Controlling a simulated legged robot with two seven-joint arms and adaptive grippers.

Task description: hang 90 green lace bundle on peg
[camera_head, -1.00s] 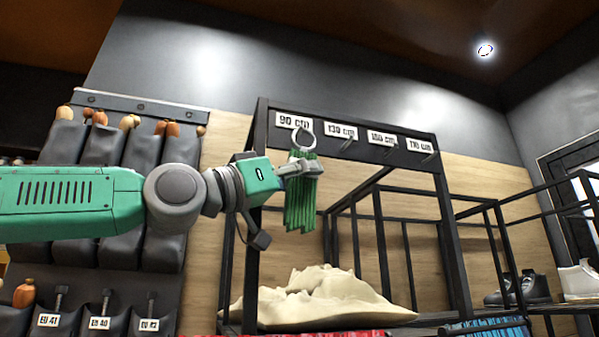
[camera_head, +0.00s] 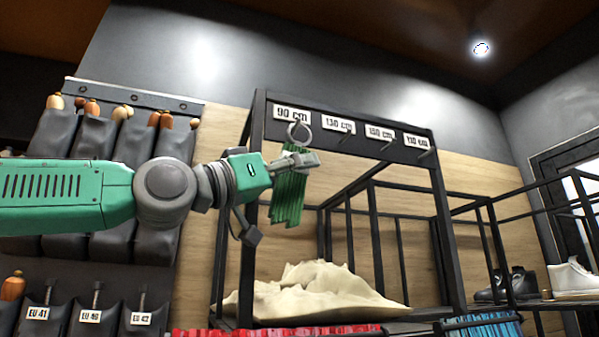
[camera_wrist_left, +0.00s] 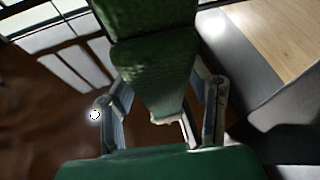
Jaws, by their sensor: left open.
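The green lace bundle (camera_head: 288,200) hangs below a metal ring (camera_head: 299,131) at the front of the rack, just under the "90 cm" label (camera_head: 292,114). Its lower end leans left. The peg inside the ring is too small to make out clearly. My left gripper (camera_head: 306,160) is at the bundle's top, just below the ring. In the left wrist view, the green bundle (camera_wrist_left: 155,75) lies between the spread fingers, with gaps beside it. My right gripper is not in view.
The black rack bar (camera_head: 350,131) carries other labelled pegs to the right, which look empty. A cream cloth heap (camera_head: 315,290) lies on the shelf below. Dark pouches (camera_head: 105,150) hang at left. Shoes (camera_head: 505,285) stand at far right.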

